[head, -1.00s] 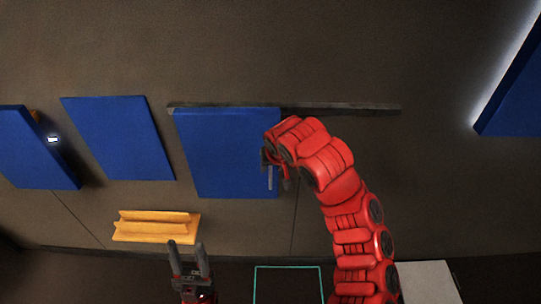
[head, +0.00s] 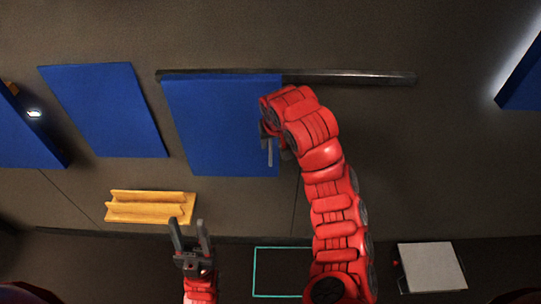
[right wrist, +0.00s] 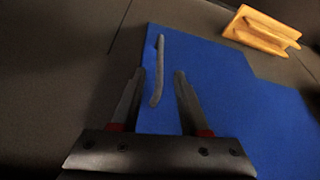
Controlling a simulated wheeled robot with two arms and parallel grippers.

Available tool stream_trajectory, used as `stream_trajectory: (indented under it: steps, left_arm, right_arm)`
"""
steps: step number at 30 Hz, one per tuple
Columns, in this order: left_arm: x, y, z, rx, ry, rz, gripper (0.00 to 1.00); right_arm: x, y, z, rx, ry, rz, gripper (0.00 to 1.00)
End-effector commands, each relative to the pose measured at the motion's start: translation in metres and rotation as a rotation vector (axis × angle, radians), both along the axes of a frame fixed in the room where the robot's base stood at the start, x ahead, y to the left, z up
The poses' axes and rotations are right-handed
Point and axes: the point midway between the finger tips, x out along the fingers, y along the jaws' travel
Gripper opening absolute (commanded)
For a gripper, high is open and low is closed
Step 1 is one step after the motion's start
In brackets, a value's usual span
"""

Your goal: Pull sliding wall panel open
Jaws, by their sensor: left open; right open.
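The blue sliding panel (head: 215,125) hangs under a dark rail (head: 350,77), at the rail's left part. Its slim grey handle (right wrist: 158,75) stands near the panel's edge in the right wrist view. My right gripper (head: 270,140) is at the panel's right edge, partly hidden by my red arm. In the right wrist view my right gripper (right wrist: 159,75) is open, with the handle lying between the line of its two fingers; I see no contact. My left gripper (head: 188,222) is open and empty, low in the head view, below the yellow shelf.
A yellow shelf (head: 150,207) is on the wall below the panels, and it also shows in the right wrist view (right wrist: 262,32). Another blue panel (head: 105,110) is to the left. The wall right of the sliding panel, under the rail, is bare. A white-topped box (head: 432,267) stands lower right.

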Motion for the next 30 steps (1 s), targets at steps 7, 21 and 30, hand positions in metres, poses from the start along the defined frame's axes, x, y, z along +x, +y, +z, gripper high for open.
stream_trajectory:
  steps: [7,21,30]
  left_arm:
    - [0.0,0.0,0.011,0.0,0.0,0.0,0.5]
    - [0.0,0.0,0.019,0.0,0.0,0.0,0.5]
    - [0.0,0.0,0.019,0.0,0.0,0.0,0.5]
  right_arm:
    - [0.015,0.004,-0.04,-0.002,0.009,0.0,0.45]
    - [0.029,0.006,-0.073,-0.001,0.003,0.0,0.45]
    - [0.029,0.006,-0.073,0.0,0.001,-0.001,0.25]
